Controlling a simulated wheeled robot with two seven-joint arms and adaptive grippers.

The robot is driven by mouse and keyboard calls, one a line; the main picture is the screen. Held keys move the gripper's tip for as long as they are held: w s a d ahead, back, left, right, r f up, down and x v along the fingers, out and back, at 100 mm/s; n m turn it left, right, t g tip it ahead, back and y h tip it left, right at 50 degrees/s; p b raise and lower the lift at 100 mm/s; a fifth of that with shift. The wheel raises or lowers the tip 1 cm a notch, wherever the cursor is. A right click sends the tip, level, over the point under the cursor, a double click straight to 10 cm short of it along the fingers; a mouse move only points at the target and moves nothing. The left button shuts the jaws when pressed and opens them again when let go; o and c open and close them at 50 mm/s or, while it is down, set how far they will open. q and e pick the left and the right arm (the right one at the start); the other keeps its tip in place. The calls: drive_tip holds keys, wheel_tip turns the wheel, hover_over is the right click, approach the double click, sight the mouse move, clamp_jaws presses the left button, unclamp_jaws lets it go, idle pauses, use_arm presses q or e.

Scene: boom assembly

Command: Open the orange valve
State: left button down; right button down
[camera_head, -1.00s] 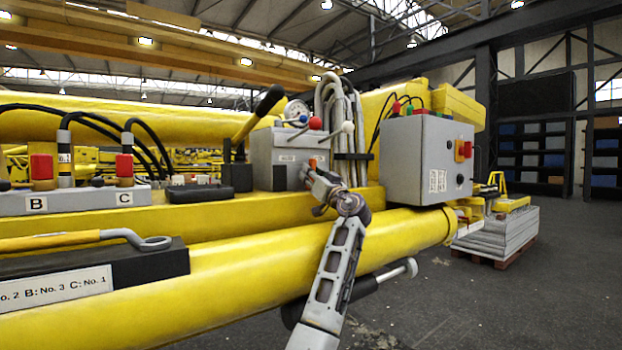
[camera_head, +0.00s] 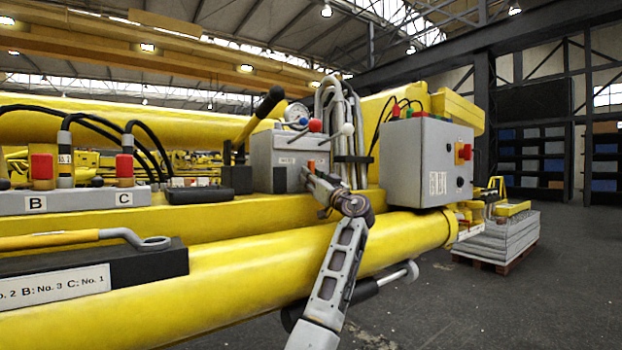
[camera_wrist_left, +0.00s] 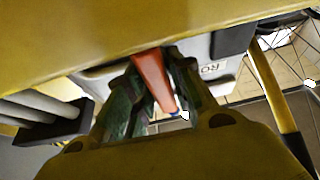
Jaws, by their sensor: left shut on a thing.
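My left gripper (camera_head: 309,178) reaches the block's lower right and is shut on the handle. In the left wrist view, the long, flat orange handle (camera_wrist_left: 153,80) lies between the two fingers of the gripper (camera_wrist_left: 160,85). The fingers and the wrist hide part of the handle in the head view. My right gripper is not in view.
A grey control box (camera_head: 428,160) with a red-and-yellow switch stands right of the gripper. Floor at the right is open, with a pallet stack (camera_head: 500,240) beyond.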

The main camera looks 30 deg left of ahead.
use_arm(q)
drive_tip(key=c, duration=1.4)
unclamp_jaws()
drive_tip(key=shift+f, duration=0.1)
drive_tip(key=shift+o, duration=0.2)
drive_tip(key=shift+r, duration=0.2)
drive_tip(key=shift+r, duration=4.8)
drive_tip(key=shift+d, duration=0.1)
